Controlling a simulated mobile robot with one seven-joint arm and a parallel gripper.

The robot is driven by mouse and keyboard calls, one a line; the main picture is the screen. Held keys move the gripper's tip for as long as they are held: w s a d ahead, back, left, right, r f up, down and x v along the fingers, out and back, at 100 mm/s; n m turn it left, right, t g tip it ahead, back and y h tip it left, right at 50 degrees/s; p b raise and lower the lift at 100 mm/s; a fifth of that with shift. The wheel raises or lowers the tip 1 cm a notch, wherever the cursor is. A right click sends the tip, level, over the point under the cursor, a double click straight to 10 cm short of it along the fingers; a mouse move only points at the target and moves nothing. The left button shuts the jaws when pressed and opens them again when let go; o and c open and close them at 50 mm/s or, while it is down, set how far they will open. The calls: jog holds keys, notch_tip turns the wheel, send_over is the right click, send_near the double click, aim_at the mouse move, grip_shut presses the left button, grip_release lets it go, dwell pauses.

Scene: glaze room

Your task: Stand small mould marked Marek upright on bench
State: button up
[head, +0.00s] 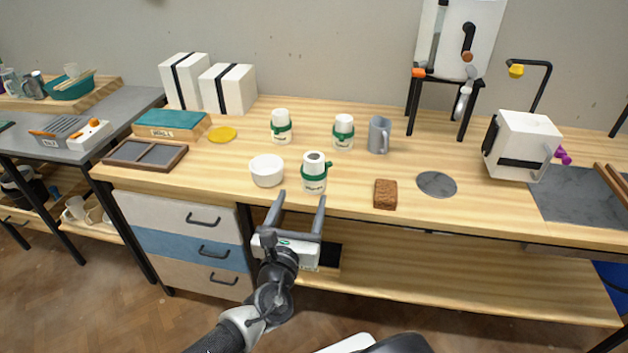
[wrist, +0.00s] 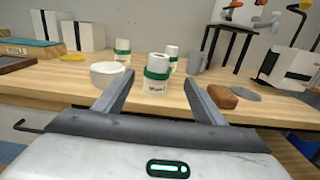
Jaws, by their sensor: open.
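A small white mould (head: 314,172) with a green band stands upright near the bench's front edge. A dark opening shows in its top. Its small label looks like Marek, most clearly in the wrist view (wrist: 157,87). Two similar white moulds with green bands, one at left (head: 281,120) and one at right (head: 344,126), stand farther back; their labels are too small to read surely. My gripper (head: 301,198) is open and empty in front of the bench edge. In the wrist view the near mould shows between and beyond the fingers, apart from them.
A white bowl (head: 267,171) stands close left of the near mould. A brown block (head: 385,194) and a grey disc (head: 437,184) lie to its right. A grey mug (head: 379,135) stands behind. The wooden bench (head: 345,188) has bare room between mould and block.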

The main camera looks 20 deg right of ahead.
aim_at(312, 166)
jog(key=b+x, duration=0.3)
jog(key=x, duration=0.8)
jog(key=shift+w+d+f, duration=0.1)
jog(key=shift+d+f, duration=0.05)
jog(key=shift+d, duration=0.1)
jog(key=shift+b+x, duration=0.9)
jog(key=shift+x, duration=2)
jog(key=shift+w+a, duration=0.1)
jog(key=shift+a, duration=0.1)
grip_shut()
